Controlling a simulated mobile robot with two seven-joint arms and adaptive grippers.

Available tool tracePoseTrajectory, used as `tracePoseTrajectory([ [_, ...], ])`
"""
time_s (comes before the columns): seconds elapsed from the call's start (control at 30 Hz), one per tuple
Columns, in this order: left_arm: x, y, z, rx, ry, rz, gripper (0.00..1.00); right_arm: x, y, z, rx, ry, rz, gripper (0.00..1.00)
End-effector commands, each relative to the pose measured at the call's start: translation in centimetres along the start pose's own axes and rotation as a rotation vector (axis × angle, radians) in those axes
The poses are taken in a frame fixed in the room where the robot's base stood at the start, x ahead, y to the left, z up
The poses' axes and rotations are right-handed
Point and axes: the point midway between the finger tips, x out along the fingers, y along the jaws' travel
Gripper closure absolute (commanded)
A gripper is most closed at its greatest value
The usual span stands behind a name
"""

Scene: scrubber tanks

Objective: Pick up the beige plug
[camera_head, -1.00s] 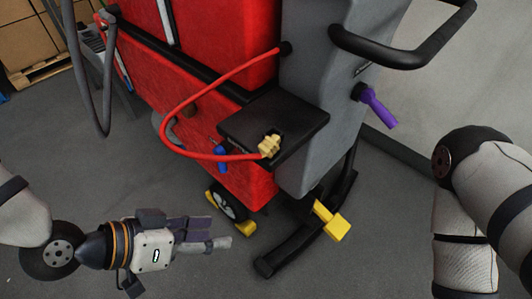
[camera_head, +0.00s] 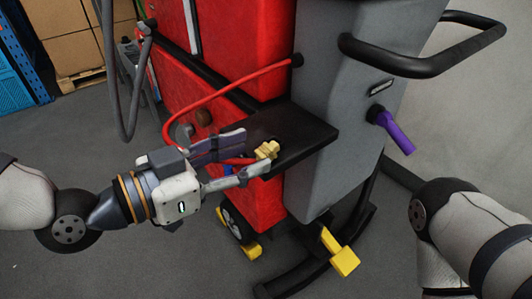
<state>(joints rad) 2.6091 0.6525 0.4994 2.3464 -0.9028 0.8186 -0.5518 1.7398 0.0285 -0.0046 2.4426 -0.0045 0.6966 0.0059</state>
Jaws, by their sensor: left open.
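The beige plug (camera_head: 267,150) sits on the black shelf (camera_head: 305,128) of the red and grey scrubber machine, at the end of a red cable (camera_head: 215,92). My left gripper (camera_head: 256,152) comes in from the left, open. Its two fingers are spread, one farther back and one nearer the front. Their tips are close to the plug's left side in the picture. I cannot tell whether they touch it. My right arm shows at the right edge, but its gripper is out of view.
The grey column (camera_head: 345,105) of the machine rises beside the shelf. A purple handle (camera_head: 393,130) and a black bar handle (camera_head: 425,65) stick out at right. A yellow pedal (camera_head: 340,252) is low in front. Cardboard boxes (camera_head: 80,50) stand at the back left.

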Motion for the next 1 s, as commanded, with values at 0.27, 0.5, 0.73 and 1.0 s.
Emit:
tracePoseTrajectory([
  [0.27,3.1,-0.2,0.1,-0.001,-0.001,-0.001,0.56,0.2,0.0,0.0,0.0,-0.004,0.0,0.35],
  [0.5,3.0,-0.2,0.1,-0.001,-0.001,-0.001,0.78,0.2,0.0,0.0,0.0,-0.003,0.0,0.35],
  [0.73,3.0,-0.2,0.1,-0.001,-0.001,-0.001,1.0,0.2,0.0,0.0,0.0,-0.003,0.0,0.35],
  [1.0,2.9,-0.2,-0.5,0.0,0.0,-0.002,1.0,0.1,0.0,0.0,0.0,-0.001,0.0,0.35],
])
